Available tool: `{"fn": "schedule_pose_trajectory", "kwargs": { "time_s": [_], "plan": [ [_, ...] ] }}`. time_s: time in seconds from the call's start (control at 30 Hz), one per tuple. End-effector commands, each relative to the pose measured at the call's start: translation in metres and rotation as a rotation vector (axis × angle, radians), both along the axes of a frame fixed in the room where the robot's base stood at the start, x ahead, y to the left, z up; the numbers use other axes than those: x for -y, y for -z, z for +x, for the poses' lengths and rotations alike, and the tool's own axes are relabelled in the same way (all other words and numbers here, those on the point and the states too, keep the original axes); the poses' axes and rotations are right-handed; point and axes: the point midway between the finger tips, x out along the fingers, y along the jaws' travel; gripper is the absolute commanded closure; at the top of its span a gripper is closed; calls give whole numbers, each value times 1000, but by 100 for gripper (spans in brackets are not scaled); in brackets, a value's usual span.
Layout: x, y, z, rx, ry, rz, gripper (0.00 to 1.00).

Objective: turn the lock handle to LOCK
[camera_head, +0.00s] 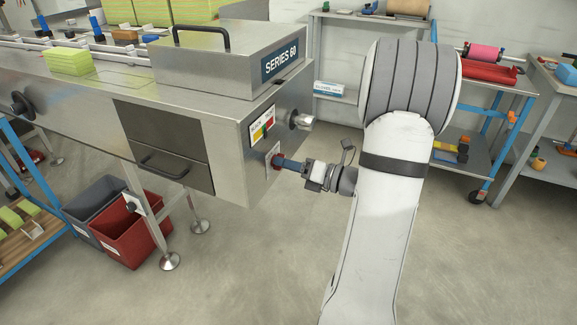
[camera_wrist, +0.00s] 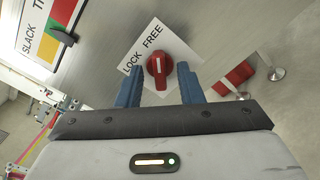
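The red lock handle (camera_wrist: 158,70) sits on a white plate (camera_wrist: 137,62) marked LOCK and FREE. In the wrist view its white line stands upright, its upper end nearer the word FREE than LOCK. My gripper (camera_wrist: 158,78) is open, with one blue finger on each side of the handle and a visible gap on both sides. I cannot tell how deep the fingers reach around it. In the head view my gripper (camera_head: 284,162) points left at the machine's end face, its tips at the handle (camera_head: 276,160), which they partly cover.
Red bin (camera_head: 135,235) stands below left. The floor under my arm is clear.

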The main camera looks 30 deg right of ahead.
Motion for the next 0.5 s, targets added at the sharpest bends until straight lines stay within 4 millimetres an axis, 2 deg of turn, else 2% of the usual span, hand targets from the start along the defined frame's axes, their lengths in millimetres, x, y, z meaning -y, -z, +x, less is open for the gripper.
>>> {"fn": "schedule_pose_trajectory", "kwargs": {
  "time_s": [0.2, 0.5],
  "plan": [
    [0, 0, 0, -1, 1, 0, 67],
    [0, 0, 0, 0, 1, -1, 92]
  ]
}}
